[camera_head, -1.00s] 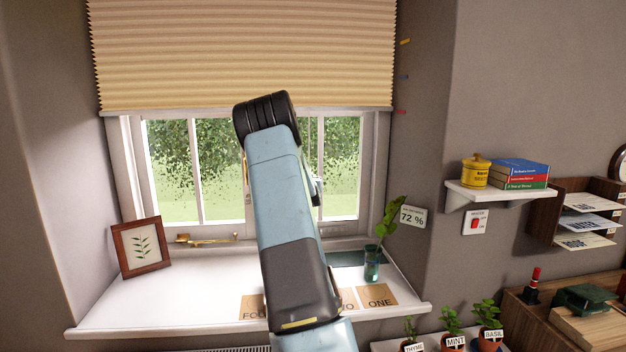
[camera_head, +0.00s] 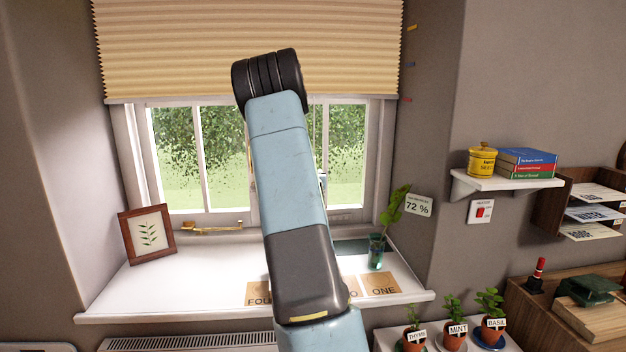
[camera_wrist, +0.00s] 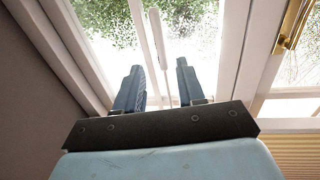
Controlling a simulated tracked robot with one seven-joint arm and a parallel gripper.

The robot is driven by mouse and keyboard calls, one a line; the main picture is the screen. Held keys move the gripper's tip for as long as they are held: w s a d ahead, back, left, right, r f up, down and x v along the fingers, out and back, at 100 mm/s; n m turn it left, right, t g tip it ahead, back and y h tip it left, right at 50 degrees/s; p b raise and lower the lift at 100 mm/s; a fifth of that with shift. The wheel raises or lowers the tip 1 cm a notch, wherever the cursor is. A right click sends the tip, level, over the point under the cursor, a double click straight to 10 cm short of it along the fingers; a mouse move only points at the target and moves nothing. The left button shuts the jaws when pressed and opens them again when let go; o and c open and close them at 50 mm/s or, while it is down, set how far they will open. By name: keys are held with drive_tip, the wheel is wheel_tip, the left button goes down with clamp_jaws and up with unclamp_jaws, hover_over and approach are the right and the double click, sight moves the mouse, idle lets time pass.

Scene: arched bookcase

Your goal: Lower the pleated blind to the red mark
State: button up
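The tan pleated blind (camera_head: 250,45) hangs over the top of the window. Its lower rail (camera_head: 200,100) looks about level with the small red mark (camera_head: 407,99) on the wall just right of it, perhaps slightly above. In the wrist view, which is upside down, the blind (camera_wrist: 295,150) shows at the lower right. There my gripper (camera_wrist: 158,75) has its two fingers apart. A thin cord with a pale pull (camera_wrist: 157,35) lies in the gap between them; I see no finger touching it.
The sill (camera_head: 110,300) holds a framed leaf picture (camera_head: 147,235), a plant in a glass (camera_head: 376,252) and cards (camera_head: 381,284). A brass window handle (camera_wrist: 292,22) is near my gripper.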

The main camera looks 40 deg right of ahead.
drive_tip(key=shift+v, duration=2.25)
drive_tip(key=s+a+r+n+g+y, duration=0.1)
drive_tip(key=s+a+r+y, duration=0.2)
drive_tip(key=a, duration=0.7)
drive_tip(key=s+a+r+n+g+y, duration=0.1)
drive_tip(key=s+a+r+y, duration=0.2)
drive_tip(key=a, duration=0.6)
drive_tip(key=s+a+r+n+g+y, duration=0.1)
drive_tip(key=s+a+r+y, duration=0.2)
drive_tip(key=a, duration=0.7)
drive_tip(key=s+a+n+g+y, duration=0.1)
drive_tip(key=s+a+n+g, duration=0.1)
drive_tip(key=s+a, duration=0.6)
drive_tip(key=s+a+n+g+y, duration=0.2)
drive_tip(key=s+a, duration=0.7)
drive_tip(key=s, duration=0.9)
drive_tip(key=shift+f+n+g, duration=0.2)
drive_tip(key=shift+n+g, duration=0.1)
drive_tip(key=shift+n, duration=0.5)
drive_tip(key=shift+a, duration=0.1)
